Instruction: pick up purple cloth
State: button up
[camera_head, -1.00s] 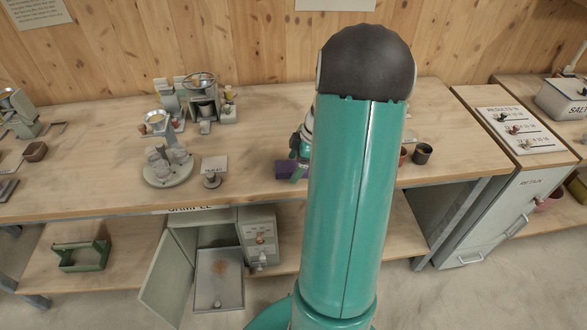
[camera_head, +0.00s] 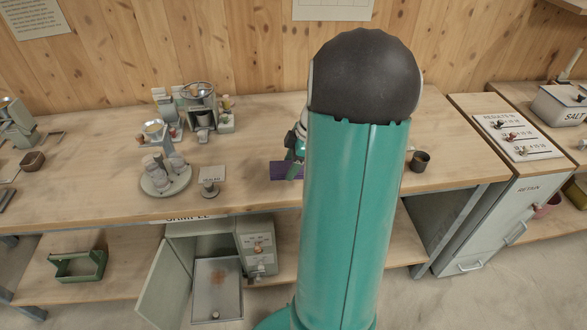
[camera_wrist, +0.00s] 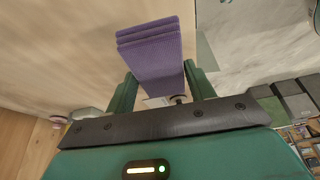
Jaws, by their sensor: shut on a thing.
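The purple cloth (camera_wrist: 152,58) is folded in layers and shows between the two green fingers of my gripper (camera_wrist: 160,88) in the wrist view. My gripper is shut on it. In the head view the cloth (camera_head: 284,171) shows at the left of my arm, near the front part of the workbench, with my gripper (camera_head: 297,158) at it. My large teal arm link hides part of the gripper and the bench behind it. I cannot tell whether the cloth still touches the bench.
A round tray (camera_head: 165,184) with lumpy sacks and a small card stand (camera_head: 209,187) stand left of the cloth. A grey apparatus (camera_head: 200,105) stands behind. A dark cup (camera_head: 420,161) stands right of my arm. Below, a cabinet door (camera_head: 166,285) hangs open.

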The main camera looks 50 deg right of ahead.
jog(key=s+a+r, duration=0.3)
jog(key=a+r, duration=0.5)
jog(key=a, duration=0.4)
jog(key=shift+s, duration=0.35)
jog(key=shift+o, duration=1)
jog(key=shift+c, duration=0.4)
